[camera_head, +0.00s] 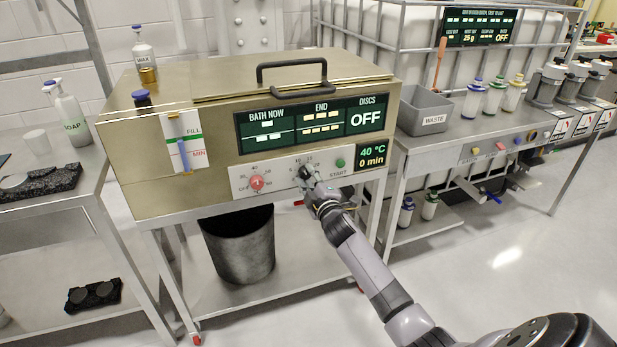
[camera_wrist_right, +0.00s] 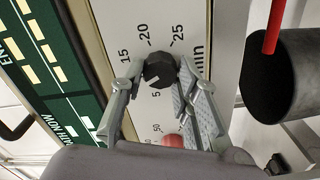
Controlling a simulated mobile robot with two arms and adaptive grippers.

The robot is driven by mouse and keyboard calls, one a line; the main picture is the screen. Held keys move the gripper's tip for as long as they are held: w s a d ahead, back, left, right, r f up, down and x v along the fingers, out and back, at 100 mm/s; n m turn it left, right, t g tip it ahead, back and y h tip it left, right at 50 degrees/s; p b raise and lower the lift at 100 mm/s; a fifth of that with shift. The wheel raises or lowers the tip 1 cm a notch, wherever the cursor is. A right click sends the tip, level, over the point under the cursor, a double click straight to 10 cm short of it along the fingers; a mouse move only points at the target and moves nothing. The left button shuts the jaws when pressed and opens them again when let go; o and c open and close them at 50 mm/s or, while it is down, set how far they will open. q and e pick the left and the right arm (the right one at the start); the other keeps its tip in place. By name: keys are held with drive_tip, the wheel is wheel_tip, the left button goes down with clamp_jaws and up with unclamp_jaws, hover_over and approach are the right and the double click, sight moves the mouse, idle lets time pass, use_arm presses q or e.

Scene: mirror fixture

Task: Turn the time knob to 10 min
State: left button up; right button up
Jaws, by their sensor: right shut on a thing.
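The time knob (camera_wrist_right: 158,70) is small, black and faceted, on the white control panel (camera_head: 238,181) of the metal bath box. In the wrist view its dial shows 15, 20, 25, 5 and "min"; the rest of the scale is hidden. A short pale mark shows on the knob, but I cannot tell its exact setting. My right gripper (camera_wrist_right: 160,68) is shut on the knob, one finger on each side. In the head view the right gripper (camera_head: 304,180) covers much of the knob. The display (camera_head: 371,156) reads 40 °C and 0 min. My left gripper is not in view.
A red temperature knob (camera_head: 257,183) sits left of the time knob, close to my fingers in the wrist view. A green START button (camera_head: 340,163) sits to the right. A dark bin (camera_head: 240,245) stands below. The floor at right is clear.

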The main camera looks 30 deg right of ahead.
drive_tip(key=shift+f, duration=0.1)
idle(0.4)
drive_tip(key=o, duration=1.2)
drive_tip(key=shift+c, duration=0.2)
drive_tip(key=shift+s, duration=0.15)
drive_tip(key=v, duration=1.1)
drive_tip(key=shift+s+a, duration=0.2)
drive_tip(key=shift+s, duration=0.2)
